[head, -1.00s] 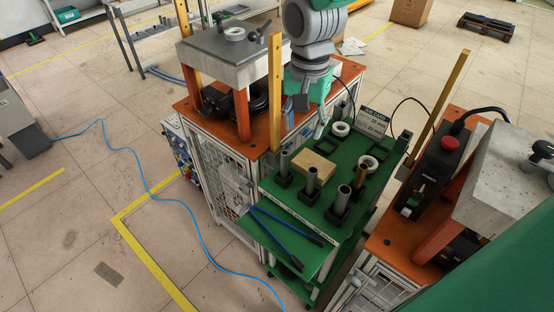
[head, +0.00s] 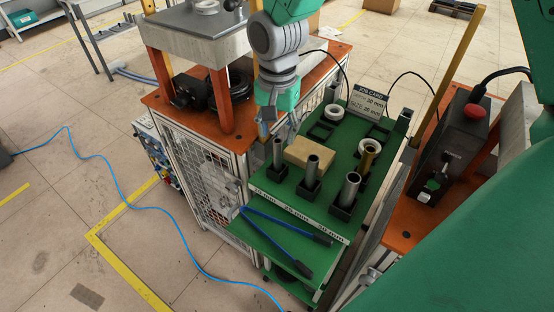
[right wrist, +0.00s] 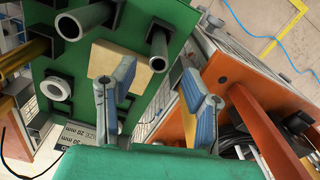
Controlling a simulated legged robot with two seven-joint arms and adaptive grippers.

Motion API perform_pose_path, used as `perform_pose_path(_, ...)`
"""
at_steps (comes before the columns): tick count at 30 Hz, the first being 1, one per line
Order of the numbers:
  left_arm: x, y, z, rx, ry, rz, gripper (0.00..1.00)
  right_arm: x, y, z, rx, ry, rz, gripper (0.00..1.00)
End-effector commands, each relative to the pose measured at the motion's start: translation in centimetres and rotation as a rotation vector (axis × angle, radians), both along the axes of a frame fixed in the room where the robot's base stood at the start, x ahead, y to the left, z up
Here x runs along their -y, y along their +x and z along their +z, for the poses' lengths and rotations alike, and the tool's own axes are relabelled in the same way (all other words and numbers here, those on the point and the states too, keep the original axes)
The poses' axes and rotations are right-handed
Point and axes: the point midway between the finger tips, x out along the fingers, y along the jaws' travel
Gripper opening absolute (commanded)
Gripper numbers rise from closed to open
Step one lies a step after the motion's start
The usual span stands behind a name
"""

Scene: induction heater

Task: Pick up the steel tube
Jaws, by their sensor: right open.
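Three grey steel tubes stand upright in black holders on the green cart top: a thin left one (head: 278,152), a middle one (head: 310,170) and a wider right one (head: 349,188). My right gripper (head: 268,132) is open and empty, beside and behind the top of the left tube. In the right wrist view its two fingers (right wrist: 157,75) are spread, and the left tube (right wrist: 159,50) shows between and beyond their tips, apart from them. The middle tube (right wrist: 82,20) is left of it there. My left gripper is out of view.
A wooden block (head: 309,151) lies behind the tubes. White rings (head: 334,112), a brass tube (head: 367,160) and a job card (head: 369,103) are on the cart top. Orange-topped machine benches (head: 160,98) flank the cart.

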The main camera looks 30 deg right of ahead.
Motion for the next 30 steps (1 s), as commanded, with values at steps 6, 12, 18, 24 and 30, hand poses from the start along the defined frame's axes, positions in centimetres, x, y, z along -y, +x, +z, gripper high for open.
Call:
perform_pose_path(6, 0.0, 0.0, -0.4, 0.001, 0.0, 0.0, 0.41, 0.0, 0.0, -3.0, -0.001, 0.001, -0.001, 0.41)
perform_pose_path(12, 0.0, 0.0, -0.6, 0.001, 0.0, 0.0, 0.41, -0.1, -0.3, -4.7, -0.003, 0.0, 0.0, 0.41)
perform_pose_path(18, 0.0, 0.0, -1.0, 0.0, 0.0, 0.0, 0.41, -0.1, -0.6, -7.7, -0.002, 0.0, 0.0, 0.41)
perform_pose_path(24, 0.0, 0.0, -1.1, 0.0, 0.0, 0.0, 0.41, -0.1, -0.5, -8.5, 0.003, 0.0, 0.001, 0.41)
perform_pose_path(30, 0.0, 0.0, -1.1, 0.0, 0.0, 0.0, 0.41, -0.1, -0.5, -8.4, 0.003, 0.0, 0.001, 0.23)
